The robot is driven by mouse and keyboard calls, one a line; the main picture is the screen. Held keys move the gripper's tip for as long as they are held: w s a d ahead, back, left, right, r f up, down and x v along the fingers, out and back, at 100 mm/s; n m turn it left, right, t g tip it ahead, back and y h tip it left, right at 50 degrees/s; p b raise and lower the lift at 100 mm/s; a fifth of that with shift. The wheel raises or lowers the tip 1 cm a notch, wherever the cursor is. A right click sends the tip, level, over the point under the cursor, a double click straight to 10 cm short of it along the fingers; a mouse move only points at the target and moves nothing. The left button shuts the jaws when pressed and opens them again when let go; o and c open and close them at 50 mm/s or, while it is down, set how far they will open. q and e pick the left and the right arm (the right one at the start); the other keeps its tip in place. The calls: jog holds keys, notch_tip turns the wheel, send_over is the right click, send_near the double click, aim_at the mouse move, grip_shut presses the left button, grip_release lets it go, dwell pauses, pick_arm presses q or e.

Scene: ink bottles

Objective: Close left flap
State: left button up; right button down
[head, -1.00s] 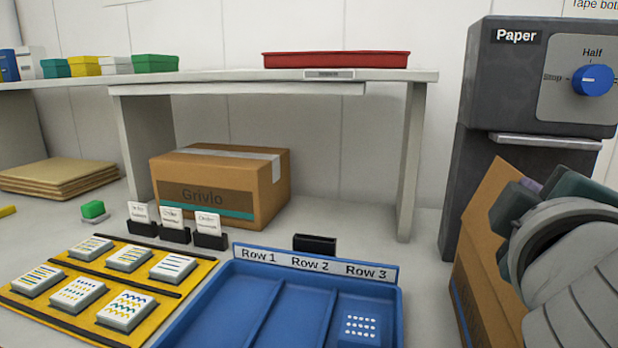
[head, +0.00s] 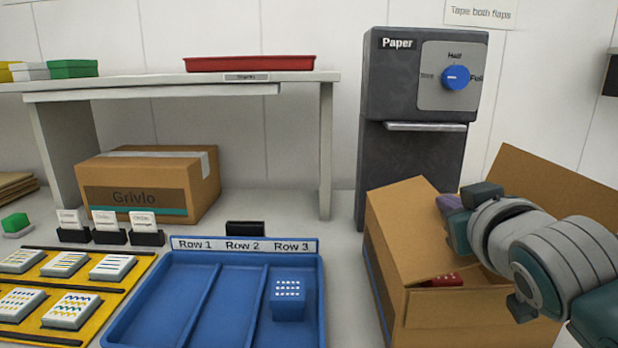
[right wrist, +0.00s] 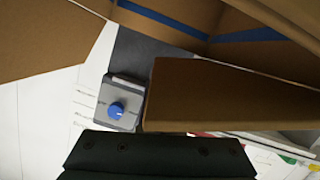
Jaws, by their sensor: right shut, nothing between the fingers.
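The open cardboard box (head: 465,320) stands at the right of the head view. Its left flap (head: 408,225) is raised and slants up from the left wall. The opposite flap (head: 560,185) stands up, leaning outward to the right. My right gripper (head: 452,218) is shut and empty, over the box at the right side of the left flap; I cannot tell whether they touch. In the right wrist view its dark fingers (right wrist: 160,155) lie below a brown cardboard panel (right wrist: 230,95). A red item (head: 442,280) shows inside the box. My left gripper is not in view.
A blue tray (head: 213,250) with a blue ink box (head: 289,298) in Row 3 stands left of the carton. The grey paper dispenser (head: 410,165) stands behind it. A taped Grivlo box (head: 150,185) sits under the shelf (head: 150,85).

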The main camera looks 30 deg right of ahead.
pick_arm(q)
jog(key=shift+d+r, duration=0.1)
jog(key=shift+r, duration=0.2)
pick_arm(e)
jog(key=shift+s+d+f+m+y, duration=0.15)
jog(key=shift+d+f+m+y, duration=0.1)
jog(key=shift+f+m, duration=0.45)
jog(key=shift+s+d+f+m+y, duration=0.15)
jog(key=shift+d+f+m+y, duration=0.1)
jog(key=shift+f+m, duration=0.45)
pick_arm(q)
jog(key=shift+p, duration=0.3)
